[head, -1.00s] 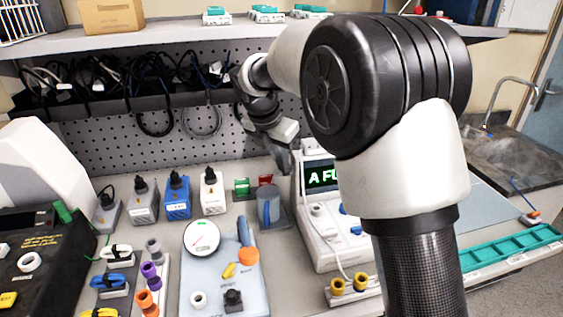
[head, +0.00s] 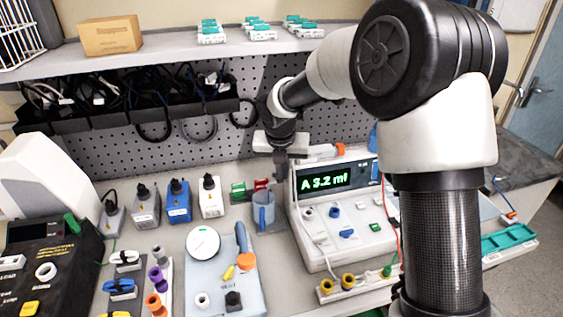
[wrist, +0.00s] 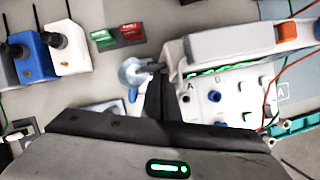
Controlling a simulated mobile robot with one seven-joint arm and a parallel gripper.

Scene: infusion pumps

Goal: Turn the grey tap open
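I cannot pick out the grey tap with certainty. A grey-blue cylinder (head: 263,207) with a blue handle stands on a dark plate left of the pump (head: 345,225). From above, in the wrist view, it shows as a pale round piece (wrist: 134,72). My gripper (head: 281,172) points down above and just right of this cylinder, beside the pump's display. Its dark fingers (wrist: 160,92) look closed together, with nothing visible between them. Their tips overlap the cylinder's right edge in the wrist view; contact cannot be told. The pump's display reads "A 3.2 ml".
A board with a round gauge (head: 203,243), a blue lever and an orange knob lies in front. Grey, blue and white plugs (head: 178,200) stand to the left. Yellow fittings (head: 347,281) sit before the pump. A shelf (head: 180,47) and pegboard lie behind.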

